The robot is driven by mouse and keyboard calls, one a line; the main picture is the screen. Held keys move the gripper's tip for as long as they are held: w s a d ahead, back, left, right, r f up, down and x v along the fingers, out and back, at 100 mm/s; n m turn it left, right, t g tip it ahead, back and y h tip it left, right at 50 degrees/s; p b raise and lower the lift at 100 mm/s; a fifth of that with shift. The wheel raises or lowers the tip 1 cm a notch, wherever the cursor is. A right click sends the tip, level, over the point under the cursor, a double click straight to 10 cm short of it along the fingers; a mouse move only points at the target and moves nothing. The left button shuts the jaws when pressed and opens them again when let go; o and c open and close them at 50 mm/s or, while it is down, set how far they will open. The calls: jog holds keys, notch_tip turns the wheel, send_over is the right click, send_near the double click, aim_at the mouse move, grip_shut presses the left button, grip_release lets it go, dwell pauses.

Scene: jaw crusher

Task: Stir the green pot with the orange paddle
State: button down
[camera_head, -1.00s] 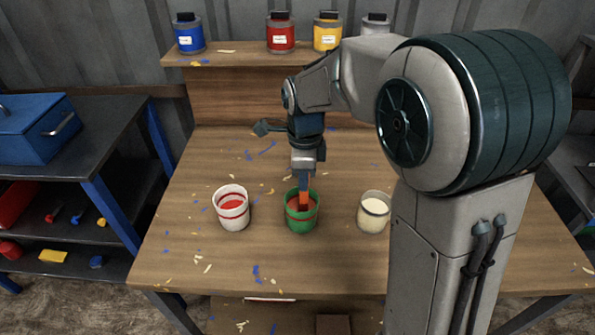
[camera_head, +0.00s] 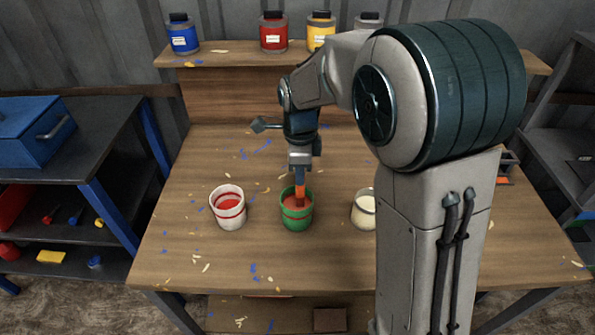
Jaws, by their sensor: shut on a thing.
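The green pot (camera_head: 297,221) stands upright on the wooden table, in the middle of a row of three pots, with reddish contents inside. The orange paddle (camera_head: 299,187) is upright, its lower end inside the green pot; how deep it reaches is hidden by the contents and the rim. My gripper (camera_head: 300,169) points down above the green pot and is shut on the top of the paddle. The fingers are small in this view.
A white pot with red contents (camera_head: 228,215) stands to the left and a pale cream pot (camera_head: 364,211) to the right, partly behind my arm. Paint jars (camera_head: 273,33) line the raised back shelf. A blue toolbox (camera_head: 30,130) sits on the left rack. The table front is clear.

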jog(key=shift+s+a, duration=0.1)
jog(key=shift+a, duration=0.35)
jog(key=shift+r, duration=0.15)
jog(key=shift+r+p, duration=3.9)
jog(key=shift+r, duration=1.05)
notch_tip(320, 180, up, 5)
jog(key=p, duration=0.3)
jog(key=shift+p, duration=0.4)
